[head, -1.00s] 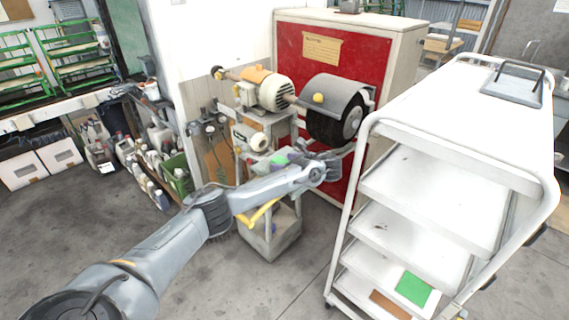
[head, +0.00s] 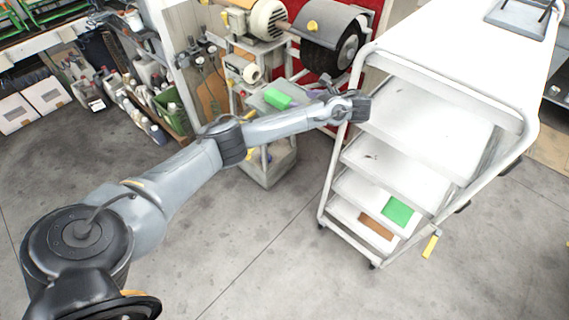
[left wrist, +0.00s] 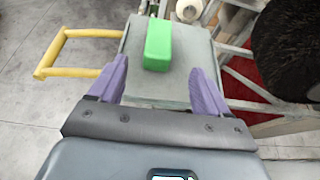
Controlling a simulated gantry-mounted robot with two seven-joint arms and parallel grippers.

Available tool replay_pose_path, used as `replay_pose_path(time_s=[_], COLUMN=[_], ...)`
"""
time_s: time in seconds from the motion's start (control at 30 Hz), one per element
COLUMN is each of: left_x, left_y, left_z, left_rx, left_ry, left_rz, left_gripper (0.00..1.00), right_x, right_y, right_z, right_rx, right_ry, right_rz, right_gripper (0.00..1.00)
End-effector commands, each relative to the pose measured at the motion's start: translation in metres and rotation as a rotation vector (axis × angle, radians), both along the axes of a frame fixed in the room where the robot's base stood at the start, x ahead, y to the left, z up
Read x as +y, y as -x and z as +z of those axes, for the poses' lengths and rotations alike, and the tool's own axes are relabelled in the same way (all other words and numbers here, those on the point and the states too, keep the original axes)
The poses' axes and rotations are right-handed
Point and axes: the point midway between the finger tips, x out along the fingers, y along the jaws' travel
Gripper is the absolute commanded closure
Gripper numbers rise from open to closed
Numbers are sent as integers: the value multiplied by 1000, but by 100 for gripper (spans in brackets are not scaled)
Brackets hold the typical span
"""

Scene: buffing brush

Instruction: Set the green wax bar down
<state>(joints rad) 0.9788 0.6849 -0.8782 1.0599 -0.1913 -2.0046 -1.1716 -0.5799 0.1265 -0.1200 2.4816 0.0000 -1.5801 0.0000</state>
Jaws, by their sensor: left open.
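The green wax bar (head: 277,98) lies on the flat grey shelf of the buffing machine stand, below the motor. In the left wrist view the bar (left wrist: 158,46) rests toward the far part of the grey shelf (left wrist: 180,88), with its long side pointing away from me. My left gripper (head: 311,96) is just right of the bar in the head view. In the left wrist view its two purple fingers (left wrist: 160,68) are spread wide, with nothing between them, and the bar is beyond their tips. My right gripper is not in view.
The buffing motor (head: 268,18) and dark brush wheel (head: 347,48) are above the shelf. A white trolley (head: 400,150) stands close at right, with a green pad (head: 397,211) and a brown pad (head: 376,227) low down. A yellow handle (left wrist: 46,60) juts out beside the shelf.

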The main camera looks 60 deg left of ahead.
Motion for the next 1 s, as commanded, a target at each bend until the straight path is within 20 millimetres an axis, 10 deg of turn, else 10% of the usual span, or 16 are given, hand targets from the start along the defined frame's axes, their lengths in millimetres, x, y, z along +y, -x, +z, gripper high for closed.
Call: replay_pose_path(time_s=[0.27,0.53,0.73,1.0], left_x=[-114,-276,-341,-349], left_y=[14,108,195,276], left_z=[-108,-207,-215,-182], left_rx=[-159,-488,-741,-1020], left_ry=[191,636,910,1035], left_rz=[-147,-71,236,690], left_gripper=[23,23,23,23], right_x=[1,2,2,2], right_y=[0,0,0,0], right_z=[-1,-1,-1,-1], right_rx=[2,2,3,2], right_ry=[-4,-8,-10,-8], right_rz=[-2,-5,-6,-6], right_gripper=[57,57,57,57])
